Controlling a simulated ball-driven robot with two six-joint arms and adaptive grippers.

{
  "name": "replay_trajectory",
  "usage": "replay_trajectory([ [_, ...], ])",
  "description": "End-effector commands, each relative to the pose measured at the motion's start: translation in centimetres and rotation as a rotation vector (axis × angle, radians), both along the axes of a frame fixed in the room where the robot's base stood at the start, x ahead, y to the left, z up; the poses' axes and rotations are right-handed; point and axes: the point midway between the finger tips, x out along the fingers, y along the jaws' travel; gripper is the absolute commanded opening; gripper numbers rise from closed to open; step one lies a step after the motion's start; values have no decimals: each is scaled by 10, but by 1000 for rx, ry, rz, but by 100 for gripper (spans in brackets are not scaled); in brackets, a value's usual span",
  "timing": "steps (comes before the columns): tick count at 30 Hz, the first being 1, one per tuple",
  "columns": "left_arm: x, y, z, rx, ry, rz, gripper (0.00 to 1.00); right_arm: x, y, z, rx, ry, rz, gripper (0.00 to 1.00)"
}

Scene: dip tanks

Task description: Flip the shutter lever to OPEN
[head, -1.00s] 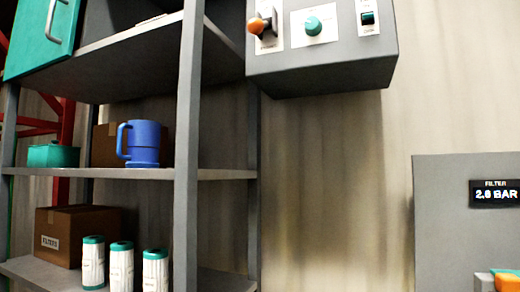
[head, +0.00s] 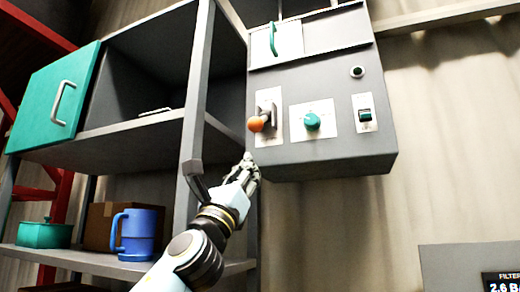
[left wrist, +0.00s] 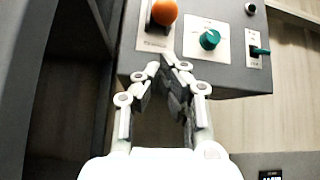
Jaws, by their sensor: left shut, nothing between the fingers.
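The shutter lever, most likely the one with the orange ball knob (head: 257,123), sits on a white plate at the left of a grey control box (head: 330,158). Its ball points down and outward, and the plate's lettering is too small to read. In the left wrist view the orange knob (left wrist: 164,12) is at the top edge. My left gripper (head: 248,164) is shut and empty, just below the box's lower left corner and below the knob, apart from it. Its fingertips also show in the left wrist view (left wrist: 170,62), just under the lever plate. My right gripper is not in view.
A blue mug (head: 137,232) and a green pot (head: 44,234) stand on the lower shelf.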

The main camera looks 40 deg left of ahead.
Motion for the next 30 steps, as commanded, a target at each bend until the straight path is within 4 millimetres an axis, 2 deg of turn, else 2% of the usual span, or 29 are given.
replay_trajectory([
  [9, 3, 1, 3, -6, 1, -3, 0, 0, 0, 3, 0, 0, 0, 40],
  [14, 17, 3, 22, -9, 0, -4, 0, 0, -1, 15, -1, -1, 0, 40],
  [21, 45, 8, 56, -8, 1, -5, 0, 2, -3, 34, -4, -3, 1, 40],
  [30, 64, 10, 74, -7, 3, -5, 0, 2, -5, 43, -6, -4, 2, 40],
])
